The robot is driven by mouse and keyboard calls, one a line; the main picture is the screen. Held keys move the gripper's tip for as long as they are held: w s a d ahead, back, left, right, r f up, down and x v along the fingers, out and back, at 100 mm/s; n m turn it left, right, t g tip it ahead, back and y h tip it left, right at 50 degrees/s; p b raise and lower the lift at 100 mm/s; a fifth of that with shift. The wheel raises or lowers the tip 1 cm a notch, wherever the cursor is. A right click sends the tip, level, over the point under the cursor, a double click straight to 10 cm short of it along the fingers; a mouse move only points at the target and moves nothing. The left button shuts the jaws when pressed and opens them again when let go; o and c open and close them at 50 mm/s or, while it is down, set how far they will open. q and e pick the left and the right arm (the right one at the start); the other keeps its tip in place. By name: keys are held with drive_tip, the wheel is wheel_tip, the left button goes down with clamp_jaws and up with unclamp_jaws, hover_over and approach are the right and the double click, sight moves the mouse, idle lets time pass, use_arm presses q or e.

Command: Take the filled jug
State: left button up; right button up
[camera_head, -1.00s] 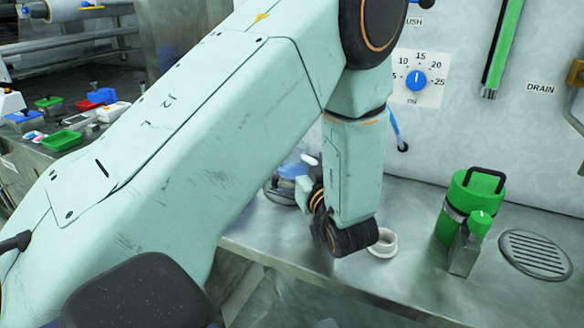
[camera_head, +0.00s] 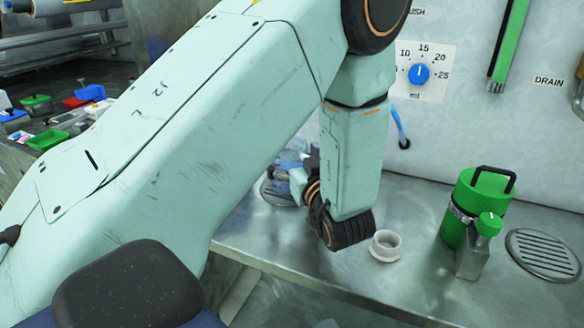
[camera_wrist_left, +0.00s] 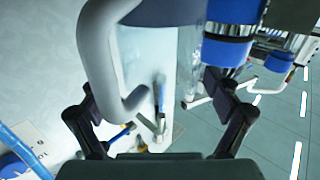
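In the left wrist view a clear, jug-like vessel (camera_wrist_left: 146,50) with a thick pale handle (camera_wrist_left: 97,45) fills the upper middle. The handle's lower bend lies between the two dark fingers of my left gripper (camera_wrist_left: 152,88). The fingers stand wide apart, and I see no grip on the handle. In the head view my left arm hides most of this gripper; a bluish, partly clear thing (camera_head: 283,178) shows just left of the wrist, too covered to identify surely. The vessel's fill level cannot be told. My right gripper is not in view.
On the steel bench stand a small pale ring-shaped cup (camera_head: 386,247), a green canister (camera_head: 464,230) with a black handle and a round drain grille (camera_head: 543,255). A blue dial (camera_head: 419,75) is on the wall behind. Coloured trays (camera_head: 47,140) lie at far left.

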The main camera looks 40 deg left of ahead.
use_arm(q)
drive_tip(key=shift+s+a, duration=0.1)
drive_tip(key=c, duration=0.3)
drive_tip(key=shift+r, duration=0.1)
drive_tip(key=c, duration=0.9)
drive_tip(key=shift+r, duration=0.1)
